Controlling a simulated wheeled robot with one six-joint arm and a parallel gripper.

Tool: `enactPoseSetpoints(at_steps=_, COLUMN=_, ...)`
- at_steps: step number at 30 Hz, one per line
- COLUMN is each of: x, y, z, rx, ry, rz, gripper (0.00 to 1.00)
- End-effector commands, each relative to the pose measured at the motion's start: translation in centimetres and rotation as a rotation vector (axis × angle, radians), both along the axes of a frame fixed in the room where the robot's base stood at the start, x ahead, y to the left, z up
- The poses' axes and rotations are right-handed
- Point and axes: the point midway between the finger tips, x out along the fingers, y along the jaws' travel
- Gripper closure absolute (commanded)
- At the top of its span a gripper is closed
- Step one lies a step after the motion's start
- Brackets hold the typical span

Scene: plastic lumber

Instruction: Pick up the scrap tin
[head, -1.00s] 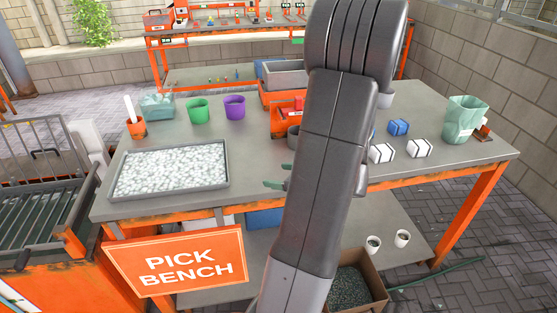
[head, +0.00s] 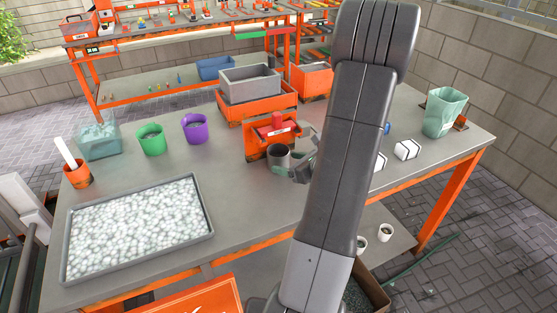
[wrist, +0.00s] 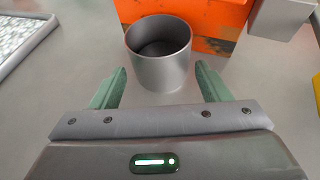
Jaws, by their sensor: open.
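The scrap tin (wrist: 160,68) is a grey metal cylinder with an open top, standing upright on the bench. In the wrist view it sits just ahead of my gripper (wrist: 160,85), centred between the two green fingers. The fingers are open, one on each side of its near part, and I cannot tell whether either touches it. In the head view the tin (head: 278,158) stands in front of a small orange bin, left of my arm. My gripper (head: 285,165) is partly hidden there by my own arm.
An orange bin (head: 262,143) stands right behind the tin. A tray of pale pellets (head: 72,262) lies at the left. Green (head: 151,142) and purple (head: 196,130) cups stand further back. A grey tub (head: 250,82) sits behind. The bench surface (head: 235,185) left of the tin is clear.

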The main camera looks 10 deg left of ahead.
Motion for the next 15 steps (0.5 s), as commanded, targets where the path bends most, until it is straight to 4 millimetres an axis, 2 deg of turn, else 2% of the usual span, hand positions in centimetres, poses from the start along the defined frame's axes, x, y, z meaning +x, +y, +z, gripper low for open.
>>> enactPoseSetpoints(at_steps=9, x=2.3, y=3.4, z=-1.5, rx=-0.001, ry=0.001, rz=0.003, gripper=0.30)
enactPoseSetpoints(at_steps=15, x=2.7, y=3.8, z=-1.7, rx=-0.001, ry=-0.001, rz=0.000, gripper=0.30)
